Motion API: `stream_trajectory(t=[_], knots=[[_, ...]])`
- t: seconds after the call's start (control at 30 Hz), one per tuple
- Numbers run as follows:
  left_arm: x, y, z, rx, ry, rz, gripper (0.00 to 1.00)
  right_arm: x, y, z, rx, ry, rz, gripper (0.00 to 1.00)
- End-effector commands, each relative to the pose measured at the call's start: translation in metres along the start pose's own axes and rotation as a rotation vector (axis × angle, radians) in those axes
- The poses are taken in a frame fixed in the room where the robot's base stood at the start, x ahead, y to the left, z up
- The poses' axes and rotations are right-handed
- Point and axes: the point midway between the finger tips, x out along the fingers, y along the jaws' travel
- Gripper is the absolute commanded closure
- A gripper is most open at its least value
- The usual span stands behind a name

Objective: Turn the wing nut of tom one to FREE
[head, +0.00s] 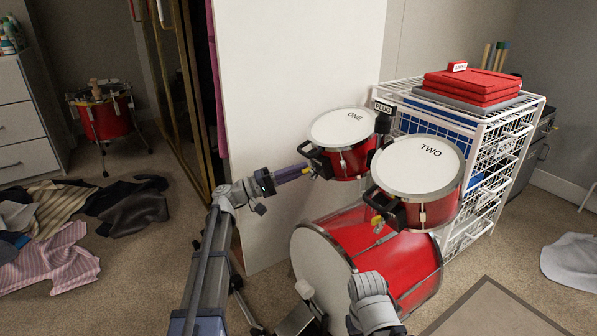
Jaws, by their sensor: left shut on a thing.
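Tom one (340,128) is a red drum with a white head marked ONE, mounted above the bass drum. On its left side is a black bracket (318,153) with a small yellowish wing nut (316,173) low on it. My left gripper (311,171) reaches in from the left and is shut on the wing nut, which its fingertips mostly hide. I cannot read the nut's setting or any FREE mark. Tom two (423,160) stands to the right, with its own black bracket and yellow wing nut (378,222). My right gripper does not show.
The red bass drum (385,255) stands below the toms. A white wire rack (495,140) with folded red cloth (470,90) is close behind on the right. A white panel (270,90) stands behind my left gripper. Clothes (60,255) lie on the carpet at left.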

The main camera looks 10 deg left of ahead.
Motion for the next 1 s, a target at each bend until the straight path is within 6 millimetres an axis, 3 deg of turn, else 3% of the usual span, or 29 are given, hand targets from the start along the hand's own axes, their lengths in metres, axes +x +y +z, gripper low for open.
stream_trajectory(t=[0.03, 0.07, 0.3, 0.67, 1.0], knots=[[0.000, 0.000, -0.001, 0.000, 0.003, 0.000, 1.00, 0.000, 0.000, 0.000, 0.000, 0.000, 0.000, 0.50], [0.000, 0.000, -0.001, 0.000, 0.003, 0.000, 0.82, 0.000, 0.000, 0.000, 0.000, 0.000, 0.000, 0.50], [0.000, 0.000, -0.001, 0.001, 0.002, 0.000, 0.55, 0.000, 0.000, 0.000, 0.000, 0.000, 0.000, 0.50], [0.001, 0.004, -0.001, 0.034, 0.001, -0.011, 0.55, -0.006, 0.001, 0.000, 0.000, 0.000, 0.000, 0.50], [0.002, 0.021, 0.004, 0.405, 0.001, -0.137, 0.55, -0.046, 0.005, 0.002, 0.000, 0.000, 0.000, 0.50]])
